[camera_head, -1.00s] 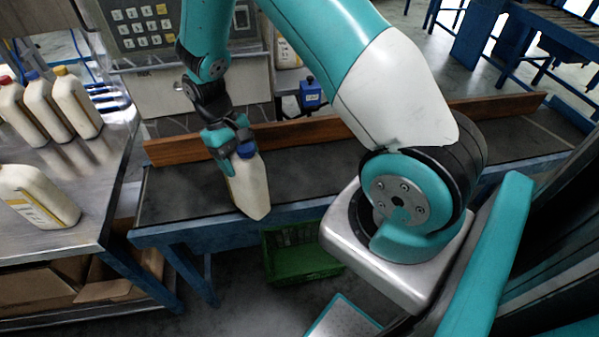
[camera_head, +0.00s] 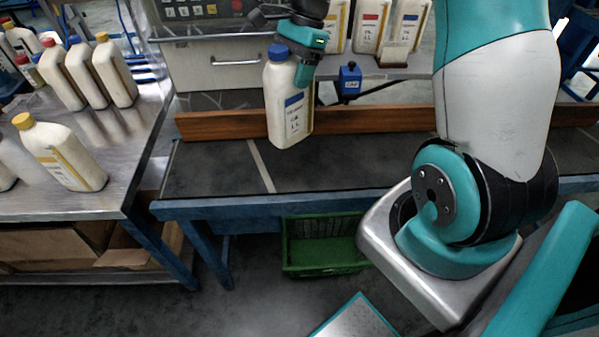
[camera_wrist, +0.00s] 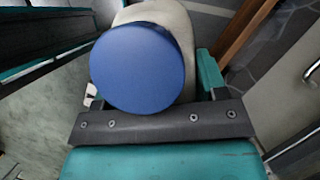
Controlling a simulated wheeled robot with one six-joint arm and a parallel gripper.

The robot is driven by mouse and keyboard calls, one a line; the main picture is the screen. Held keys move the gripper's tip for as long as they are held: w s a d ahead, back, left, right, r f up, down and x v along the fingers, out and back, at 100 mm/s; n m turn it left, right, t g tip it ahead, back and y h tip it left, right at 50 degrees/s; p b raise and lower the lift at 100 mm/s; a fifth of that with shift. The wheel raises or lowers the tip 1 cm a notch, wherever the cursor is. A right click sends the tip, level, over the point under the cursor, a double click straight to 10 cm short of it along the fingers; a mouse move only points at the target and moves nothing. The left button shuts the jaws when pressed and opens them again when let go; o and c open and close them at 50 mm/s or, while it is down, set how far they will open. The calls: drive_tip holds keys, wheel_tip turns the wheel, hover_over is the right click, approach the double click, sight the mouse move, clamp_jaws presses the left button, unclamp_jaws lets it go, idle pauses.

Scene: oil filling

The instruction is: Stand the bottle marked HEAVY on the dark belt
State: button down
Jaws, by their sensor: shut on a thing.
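A cream bottle with a blue cap and a blue-banded label (camera_head: 290,112) is in my gripper (camera_head: 305,72), gripped near its neck. The label print is too small to read, so I cannot tell whether it says HEAVY. The bottle is nearly upright, leaning slightly, in front of the brown board. Its base shows over the dark belt (camera_head: 350,165); I cannot tell whether it touches. In the wrist view the blue cap (camera_wrist: 137,68) hides most of the bottle, and the fingertips are largely hidden.
A brown board (camera_head: 225,124) runs along the belt's far edge. The steel table (camera_head: 130,165) at left holds several capped bottles. More bottles (camera_head: 370,28) stand behind the belt, near a small blue box (camera_head: 350,78). A green crate (camera_head: 322,258) is below. The belt's near part is clear.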

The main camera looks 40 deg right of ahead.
sight(302, 121)
drive_tip(key=r+m+t, duration=0.1)
drive_tip(key=m, duration=0.1)
drive_tip(key=d+r+m, duration=0.1)
drive_tip(key=r+m, duration=0.1)
drive_tip(key=d+r+m+t+b, duration=0.1)
drive_tip(key=r+m, duration=0.1)
drive_tip(key=shift+s+d+t+h, duration=0.1)
drive_tip(key=shift+s+t+h, duration=0.1)
drive_tip(key=shift+t+h, duration=0.1)
drive_tip(key=shift+r+m, duration=0.25)
drive_tip(key=shift+m, duration=0.25)
drive_tip(key=shift+s+d+f, duration=0.1)
wheel_tip(302, 121, down, 19)
drive_tip(key=shift+f, duration=0.35)
drive_tip(key=shift+c, duration=0.8)
unclamp_jaws()
